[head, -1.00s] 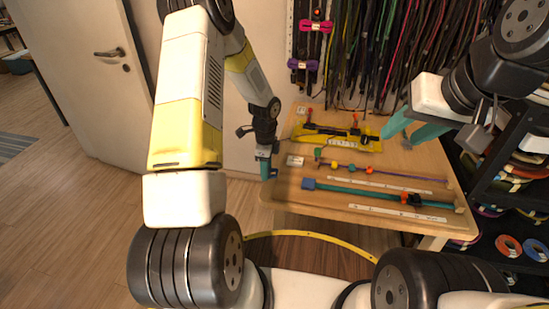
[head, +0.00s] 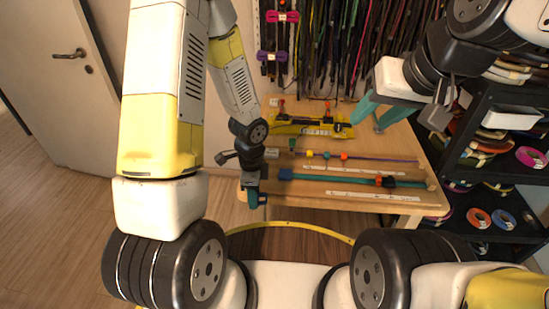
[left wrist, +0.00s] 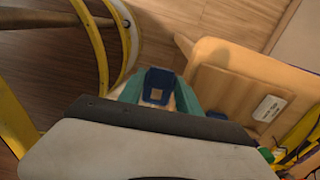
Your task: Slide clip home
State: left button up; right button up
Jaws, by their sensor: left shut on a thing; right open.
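My left gripper (head: 254,197) is at the left front edge of the table. Its teal fingers are shut on a small blue piece (left wrist: 157,85) with a pale square opening, seen from above in the left wrist view. The blue piece also shows as a small spot at the fingertips in the head view (head: 263,199). It is held off the tabletop, beside the edge. My right gripper (head: 364,112) is open and empty above the table's right back part.
The wooden table (head: 290,193) also bears a purple cord (head: 380,159) with coloured beads, white rulers (head: 372,196) and a yellow tray (head: 283,127). Cords hang behind. A black shelf (head: 480,150) with spools stands right. Open floor lies left of the table.

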dwell(0.3)
pick_arm(q)
jog(key=w+r+y, duration=0.2)
jog(key=w+r, duration=0.2)
jog(key=w, duration=1.1)
jog(key=shift+w+d+f, duration=0.1)
jog(key=shift+d+f, duration=0.05)
jog(key=shift+f, duration=1.75)
jog(key=shift+d+f, duration=0.1)
jog(key=shift+f, duration=1.75)
jog(key=shift+f, duration=0.15)
jog(key=o, duration=1.4)
jog(key=o, duration=0.3)
